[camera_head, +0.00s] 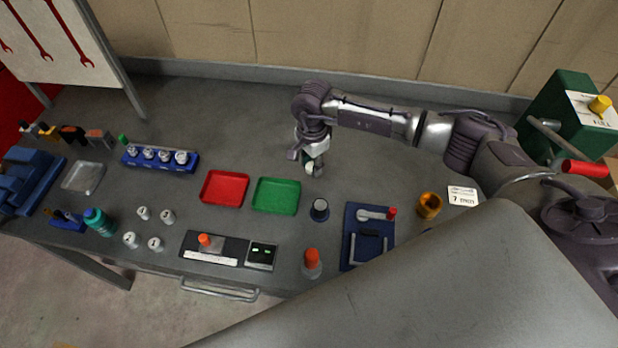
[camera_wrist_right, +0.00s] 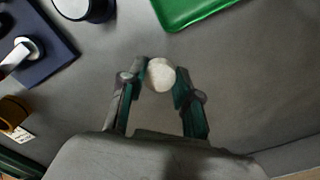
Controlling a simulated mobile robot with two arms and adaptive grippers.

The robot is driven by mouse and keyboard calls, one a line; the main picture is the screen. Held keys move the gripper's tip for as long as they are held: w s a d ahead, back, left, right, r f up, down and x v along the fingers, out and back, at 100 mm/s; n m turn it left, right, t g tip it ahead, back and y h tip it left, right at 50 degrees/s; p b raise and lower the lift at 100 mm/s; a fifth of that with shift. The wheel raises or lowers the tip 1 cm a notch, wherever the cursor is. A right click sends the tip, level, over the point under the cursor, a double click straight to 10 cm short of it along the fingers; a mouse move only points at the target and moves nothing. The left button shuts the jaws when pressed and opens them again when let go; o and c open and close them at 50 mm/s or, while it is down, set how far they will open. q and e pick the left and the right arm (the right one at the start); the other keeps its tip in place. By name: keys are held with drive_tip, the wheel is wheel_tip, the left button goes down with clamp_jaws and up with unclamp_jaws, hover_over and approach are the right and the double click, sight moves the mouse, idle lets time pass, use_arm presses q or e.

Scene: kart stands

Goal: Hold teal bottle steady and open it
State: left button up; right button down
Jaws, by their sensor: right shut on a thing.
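The teal bottle (camera_head: 97,220) stands upright at the left front of the bench, its cap apparently on. In the right wrist view my right gripper (camera_wrist_right: 160,82) is shut on a small whitish round-topped object (camera_wrist_right: 160,74). My left gripper is in neither view.
A red tray (camera_head: 224,188) and a green tray (camera_head: 276,196) lie mid-bench. A blue rack (camera_head: 160,159) of white-topped vials stands behind left. A dark cup (camera_head: 319,210), a blue lever fixture (camera_head: 347,242) and an orange-capped bottle (camera_head: 312,264) stand at front.

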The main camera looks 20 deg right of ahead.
sight(310, 178)
drive_tip(key=shift+w+a+f, duration=0.15)
drive_tip(key=shift+w+f, duration=0.05)
wheel_tip(310, 178, down, 4)
drive_tip(key=shift+r+b, duration=0.1)
drive_tip(key=shift+b, duration=0.95)
drive_tip(key=shift+f, duration=0.25)
drive_tip(key=c, duration=0.8)
unclamp_jaws()
drive_tip(key=shift+r, duration=0.1)
